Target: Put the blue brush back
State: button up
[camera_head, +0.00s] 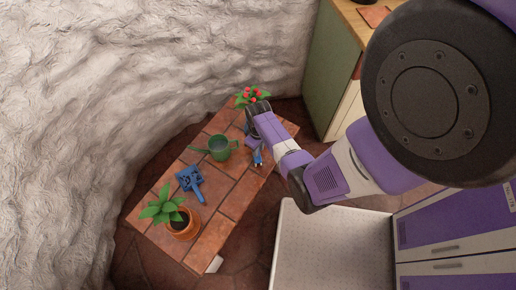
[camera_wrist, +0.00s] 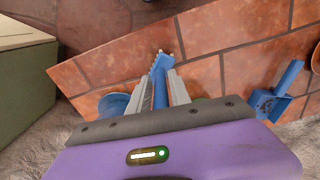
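The blue brush (camera_wrist: 161,68) is between the two fingers of my gripper (camera_wrist: 163,80), which look closed against its sides. Its far end, with pale tips, points away past the fingertips. In the head view the brush (camera_head: 258,157) shows just below my gripper (camera_head: 254,145), over the right side of the tiled table (camera_head: 238,198). I cannot tell whether it touches the table. The blue dustpan (camera_head: 190,180) lies on the table's left part, and at the right in the wrist view (camera_wrist: 272,103). My gripper body hides part of the brush.
A green watering can (camera_head: 219,148) stands between the dustpan and my gripper. A potted plant (camera_head: 181,222) stands at the near end and a red-flowered plant (camera_head: 252,95) at the far end. A rough white wall (camera_head: 120,70) borders the left. A green cabinet (camera_head: 331,70) stands beyond the table.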

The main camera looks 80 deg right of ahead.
jog(key=shift+o, duration=0.9)
notch_tip(320, 180, up, 12)
jog(key=shift+f+p, duration=0.1)
jog(key=shift+p, duration=0.85)
jog(key=a+r+n+t+h, duration=0.1)
jog(key=a+r+t+h, duration=0.15)
jog(key=a, duration=0.65)
jog(key=a+r+n+t+h, duration=0.1)
jog(key=a+n+t, duration=0.15)
jog(key=a, duration=0.55)
jog(key=s+a+r+t+y, duration=0.1)
jog(key=a+r+t, duration=0.2)
jog(key=r, duration=0.6)
jog(key=s+a+r+n+t+y, duration=0.1)
jog(key=s+a+r+t, duration=0.1)
jog(key=a+r, duration=0.5)
jog(key=s+a+r+n+t+y, duration=0.1)
jog(key=a+r+t, duration=0.3)
jog(key=r, duration=0.8)
jog(key=shift+s+a+t, duration=0.4)
jog(key=shift+s, duration=0.15)
